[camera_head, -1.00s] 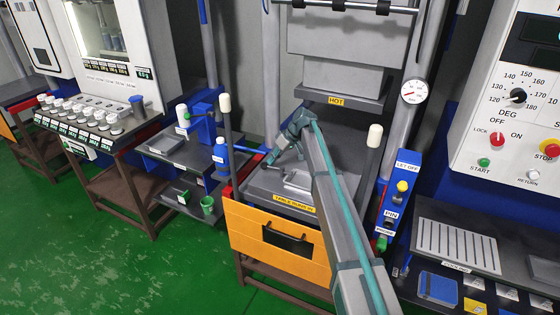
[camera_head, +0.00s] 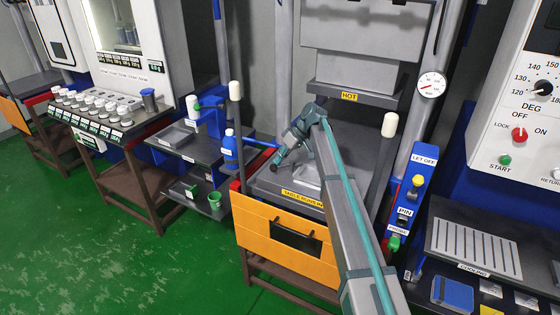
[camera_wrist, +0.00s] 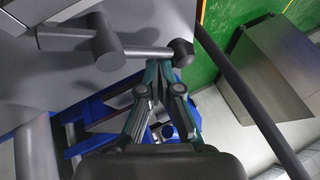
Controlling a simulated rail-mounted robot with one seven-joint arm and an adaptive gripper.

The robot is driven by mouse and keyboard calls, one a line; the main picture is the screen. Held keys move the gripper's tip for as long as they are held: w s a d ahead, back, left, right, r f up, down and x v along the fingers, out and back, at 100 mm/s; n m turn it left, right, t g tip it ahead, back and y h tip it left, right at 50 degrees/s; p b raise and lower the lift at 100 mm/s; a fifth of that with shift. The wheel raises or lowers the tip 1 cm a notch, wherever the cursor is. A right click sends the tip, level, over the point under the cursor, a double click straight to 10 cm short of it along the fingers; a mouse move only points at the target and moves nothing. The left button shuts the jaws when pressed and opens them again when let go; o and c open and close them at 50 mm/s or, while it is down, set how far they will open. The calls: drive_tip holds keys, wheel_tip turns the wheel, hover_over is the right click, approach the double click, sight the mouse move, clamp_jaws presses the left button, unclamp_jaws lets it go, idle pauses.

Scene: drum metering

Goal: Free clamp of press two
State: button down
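The press in the middle of the head view has a HOT plate (camera_head: 349,96) over a grey table (camera_head: 265,187) and an orange front (camera_head: 255,226).
White-knobbed posts (camera_head: 235,91) and (camera_head: 390,125) flank the press. A blue bottle (camera_head: 230,148) and green cup (camera_head: 215,199) stand at its left. A blue control post (camera_head: 409,202) is at its right. A dark rod (camera_wrist: 245,90) crosses the wrist view beside my gripper.

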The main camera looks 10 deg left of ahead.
drive_tip(key=shift+s+b, duration=0.35)
drive_tip(key=shift+s, duration=0.75)
idle(0.8)
drive_tip(key=shift+w+d+r, duration=0.2)
drive_tip(key=shift+r, duration=0.15)
drive_tip(key=v, duration=1.1)
drive_tip(key=shift+w+d, duration=0.2)
